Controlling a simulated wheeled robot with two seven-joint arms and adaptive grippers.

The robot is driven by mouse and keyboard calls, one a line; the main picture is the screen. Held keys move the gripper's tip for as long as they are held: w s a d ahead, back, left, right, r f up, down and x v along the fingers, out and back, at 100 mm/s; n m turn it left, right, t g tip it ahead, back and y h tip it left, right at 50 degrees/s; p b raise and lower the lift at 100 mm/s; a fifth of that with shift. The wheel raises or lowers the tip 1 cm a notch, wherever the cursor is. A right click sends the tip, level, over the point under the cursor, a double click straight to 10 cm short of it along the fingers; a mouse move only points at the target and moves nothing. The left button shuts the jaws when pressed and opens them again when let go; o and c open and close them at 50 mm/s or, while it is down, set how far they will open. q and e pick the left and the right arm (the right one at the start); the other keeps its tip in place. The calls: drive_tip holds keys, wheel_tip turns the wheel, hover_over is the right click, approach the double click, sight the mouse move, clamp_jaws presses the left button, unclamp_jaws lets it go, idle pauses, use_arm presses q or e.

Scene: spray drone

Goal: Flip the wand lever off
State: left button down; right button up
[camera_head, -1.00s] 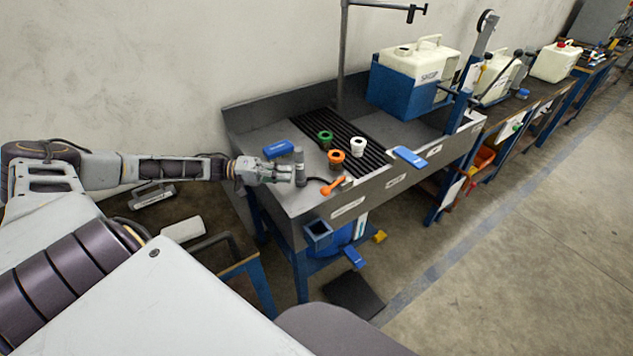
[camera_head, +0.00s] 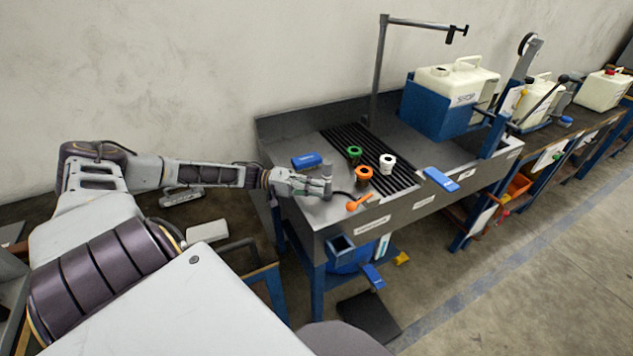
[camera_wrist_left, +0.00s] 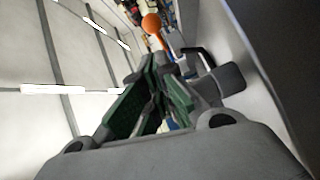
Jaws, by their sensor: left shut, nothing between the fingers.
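The orange lever (camera_head: 359,202) lies at the near edge of the grey sink bench, angled up to the right, with a round knob at its left end. In the left wrist view its orange knob (camera_wrist_left: 152,22) shows beyond the fingers. My left gripper (camera_head: 314,187) is shut and empty over the bench's left end, close beside a short grey upright post (camera_head: 327,178). I cannot tell whether they touch. The lever is a little to the right of the gripper, apart from it. In the left wrist view green finger pads (camera_wrist_left: 155,95) converge. My right gripper is not in view.
Green (camera_head: 354,153), orange (camera_head: 363,174) and white (camera_head: 387,163) round fittings stand on or near the black grating. A blue block (camera_head: 306,160) lies behind the gripper. A blue paddle (camera_head: 441,179) sits on the front rim. A cream tank (camera_head: 457,82) stands at the back right.

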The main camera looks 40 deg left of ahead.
use_arm(q)
approach(360, 201)
drive_tip(key=w, duration=0.1)
drive_tip(key=w+d, duration=0.1)
drive_tip(key=w, duration=0.1)
drive_tip(key=shift+r, duration=0.1)
drive_tip(key=shift+w+d, duration=0.25)
drive_tip(key=shift+d, duration=0.1)
drive_tip(key=shift+w+d, duration=0.25)
drive_tip(key=shift+d, duration=0.2)
drive_tip(key=shift+w+d, duration=0.1)
drive_tip(key=shift+d, duration=0.1)
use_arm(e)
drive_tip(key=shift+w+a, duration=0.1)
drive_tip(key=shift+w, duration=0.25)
